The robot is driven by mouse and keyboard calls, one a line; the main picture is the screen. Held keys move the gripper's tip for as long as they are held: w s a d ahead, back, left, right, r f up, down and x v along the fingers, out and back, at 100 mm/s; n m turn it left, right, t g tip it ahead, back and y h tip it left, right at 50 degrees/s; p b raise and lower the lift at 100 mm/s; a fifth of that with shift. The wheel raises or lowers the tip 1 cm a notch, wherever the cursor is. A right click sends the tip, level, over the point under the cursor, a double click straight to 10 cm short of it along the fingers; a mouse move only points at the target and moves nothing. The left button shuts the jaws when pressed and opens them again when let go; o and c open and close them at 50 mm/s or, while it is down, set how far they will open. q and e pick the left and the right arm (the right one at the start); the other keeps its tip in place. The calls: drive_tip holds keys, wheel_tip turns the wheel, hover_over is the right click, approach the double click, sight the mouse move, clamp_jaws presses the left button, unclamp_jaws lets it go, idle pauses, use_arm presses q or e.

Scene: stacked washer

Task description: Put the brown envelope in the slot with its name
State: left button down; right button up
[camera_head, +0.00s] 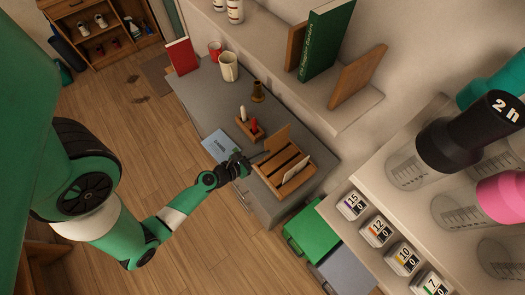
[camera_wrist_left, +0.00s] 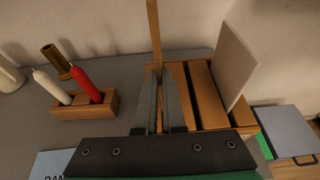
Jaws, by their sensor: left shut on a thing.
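The brown envelope (camera_head: 279,137) stands upright at the far left end of the wooden slotted rack on the grey cabinet. In the left wrist view the brown envelope (camera_wrist_left: 154,35) is seen edge-on, between the fingertips. My left gripper (camera_head: 262,156) is shut on it, over the left part of the rack (camera_head: 287,184). In the left wrist view my gripper (camera_wrist_left: 159,72) covers the leftmost part of the rack (camera_wrist_left: 206,96), so I cannot tell how deep the envelope sits. The slot names are not readable. My right gripper is not in view.
A pale card (camera_wrist_left: 236,62) stands in the rack's right part. A shelf with a green book (camera_head: 327,40) overhangs behind.

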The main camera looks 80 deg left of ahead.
sight(264, 160)
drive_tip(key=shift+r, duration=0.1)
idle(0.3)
use_arm(q)
drive_tip(key=shift+f+b, duration=3.05)
drive_tip(key=shift+f, duration=0.3)
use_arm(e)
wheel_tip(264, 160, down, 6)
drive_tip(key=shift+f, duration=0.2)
use_arm(q)
drive_tip(key=c, duration=0.9)
unclamp_jaws()
drive_tip(key=shift+c, duration=0.2)
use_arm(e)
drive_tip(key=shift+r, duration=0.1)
